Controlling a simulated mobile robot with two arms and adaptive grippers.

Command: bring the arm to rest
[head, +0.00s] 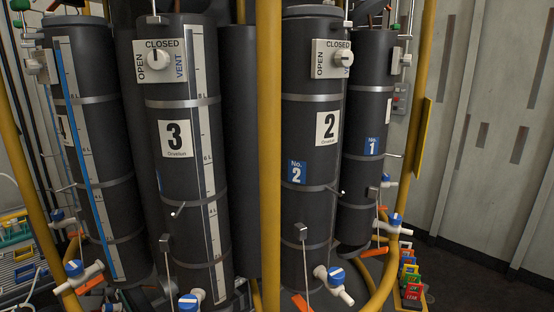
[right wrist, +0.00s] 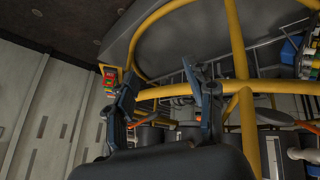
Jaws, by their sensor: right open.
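My right gripper (right wrist: 160,75) shows in the right wrist view, its two dark fingers spread apart with nothing between them. Behind and beyond the fingers are yellow rails and the lower parts of dark cylinders. No gripper or arm shows in the head view. My left gripper is in neither view.
Tall dark bottles numbered 3 (head: 174,139), 2 (head: 327,128) and 1 (head: 372,145) stand in a yellow frame (head: 270,150). Blue-handled taps (head: 337,276) stick out low down. Coloured blocks (head: 411,277) sit at lower right.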

